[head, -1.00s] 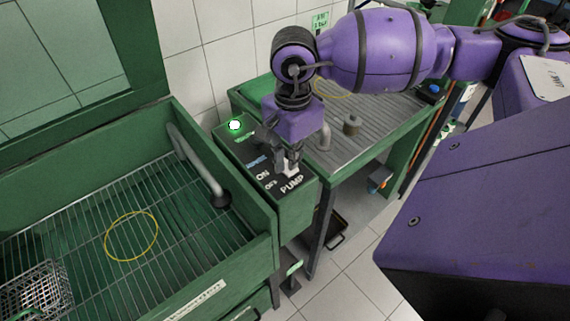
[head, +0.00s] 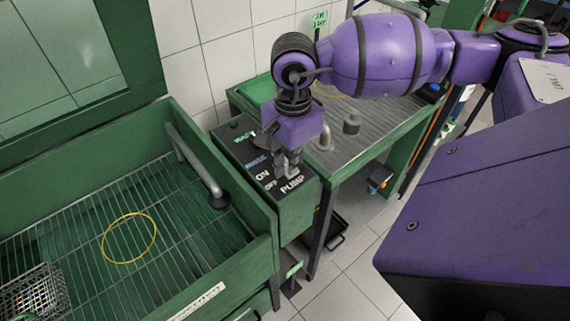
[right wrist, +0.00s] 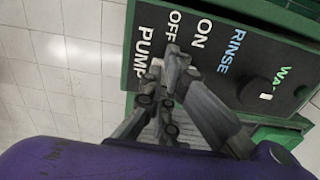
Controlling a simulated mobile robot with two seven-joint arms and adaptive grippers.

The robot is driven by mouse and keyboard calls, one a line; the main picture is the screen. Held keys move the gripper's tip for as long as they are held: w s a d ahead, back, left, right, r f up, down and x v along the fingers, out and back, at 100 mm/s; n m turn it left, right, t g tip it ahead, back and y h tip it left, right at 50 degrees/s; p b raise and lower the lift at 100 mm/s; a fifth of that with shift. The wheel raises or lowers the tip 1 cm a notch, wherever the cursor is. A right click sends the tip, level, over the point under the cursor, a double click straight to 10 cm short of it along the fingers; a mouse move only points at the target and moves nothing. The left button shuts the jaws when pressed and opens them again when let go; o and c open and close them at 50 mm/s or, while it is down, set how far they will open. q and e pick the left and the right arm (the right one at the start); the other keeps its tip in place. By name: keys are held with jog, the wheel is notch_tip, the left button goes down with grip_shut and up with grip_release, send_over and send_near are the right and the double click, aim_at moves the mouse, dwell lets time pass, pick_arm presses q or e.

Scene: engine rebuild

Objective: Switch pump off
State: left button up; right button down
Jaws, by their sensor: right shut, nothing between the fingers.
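The control box (head: 225,150) has a dark panel with the words ON, OFF and PUMP near its front end. My right gripper (head: 288,172) points down over that end, its fingers shut and empty beside the ON, OFF and PUMP words. In the right wrist view the gripper (right wrist: 172,68) closes right at the OFF and PUMP lettering. A small pale piece shows by the fingertips; I cannot tell whether it is the pump switch, which is otherwise hidden. The round lamp (head: 234,125) at the panel's far end is dark. My left gripper is not in view.
A green wash basin (head: 228,186) with a wire grate, a yellow ring (head: 129,238) and a mesh basket (head: 35,292) lies to the left. A grooved drain table (head: 375,125) with a small metal part (head: 351,123) stands behind. A tiled wall is at the back.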

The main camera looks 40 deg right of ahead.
jog(key=shift+r, duration=0.1)
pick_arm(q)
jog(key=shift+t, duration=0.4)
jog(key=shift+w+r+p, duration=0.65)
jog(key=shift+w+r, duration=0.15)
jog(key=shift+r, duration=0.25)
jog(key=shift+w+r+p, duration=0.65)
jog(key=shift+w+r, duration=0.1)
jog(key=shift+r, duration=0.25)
pick_arm(e)
jog(key=shift+r, duration=3.4)
